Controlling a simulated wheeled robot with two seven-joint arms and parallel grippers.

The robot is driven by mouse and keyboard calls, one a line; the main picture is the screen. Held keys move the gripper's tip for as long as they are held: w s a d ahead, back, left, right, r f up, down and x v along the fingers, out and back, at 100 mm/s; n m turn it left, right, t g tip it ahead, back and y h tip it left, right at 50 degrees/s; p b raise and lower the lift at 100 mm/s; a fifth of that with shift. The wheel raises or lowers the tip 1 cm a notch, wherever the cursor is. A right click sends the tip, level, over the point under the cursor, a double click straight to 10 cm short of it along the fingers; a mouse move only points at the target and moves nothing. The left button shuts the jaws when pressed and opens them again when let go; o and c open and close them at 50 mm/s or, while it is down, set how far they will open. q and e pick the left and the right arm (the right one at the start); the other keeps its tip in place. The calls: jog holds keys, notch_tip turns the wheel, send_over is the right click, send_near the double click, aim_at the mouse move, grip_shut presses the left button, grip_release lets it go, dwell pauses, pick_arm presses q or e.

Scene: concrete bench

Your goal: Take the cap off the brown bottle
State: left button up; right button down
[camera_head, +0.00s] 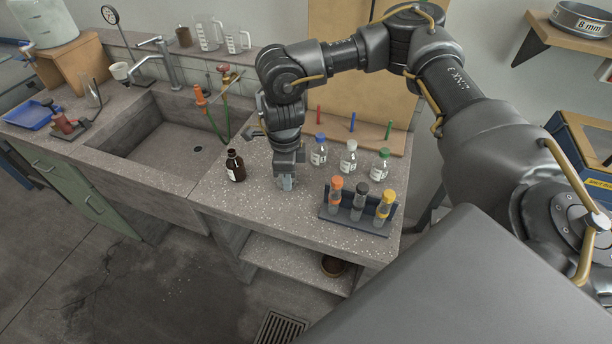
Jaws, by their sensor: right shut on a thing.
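The brown bottle (235,167) stands upright on the speckled bench, near the right edge of the sink. It has a white label and a dark narrow top; at this size I cannot tell the bare neck from a cap. My right gripper (287,183) points down, to the right of the bottle and apart from it, low over the bench. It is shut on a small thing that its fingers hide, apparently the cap. I cannot tell whether that thing touches the bench. My left gripper is not in view.
Bottles with blue (319,150), white (348,157) and green (380,165) caps stand right of my gripper. A rack (348,223) with capped tubes is at the front right. The sink (160,150) lies left. Bare bench lies in front of the brown bottle.

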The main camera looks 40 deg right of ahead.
jog(key=d+m, duration=0.2)
jog(key=m, duration=0.2)
jog(key=m+p, duration=0.4)
jog(key=m, duration=2.2)
send_over(345, 186)
jog(key=s+a, duration=0.1)
jog(key=a, duration=0.1)
notch_tip(345, 186, down, 4)
jog(key=f, duration=0.2)
jog(key=f+p, duration=0.1)
jog(key=f, duration=0.2)
jog(key=shift+s+d+f, duration=0.1)
jog(key=shift+s+f, duration=0.1)
jog(key=shift+f, duration=0.1)
jog(key=shift+f+p, duration=0.4)
jog(key=shift+f, duration=1.7)
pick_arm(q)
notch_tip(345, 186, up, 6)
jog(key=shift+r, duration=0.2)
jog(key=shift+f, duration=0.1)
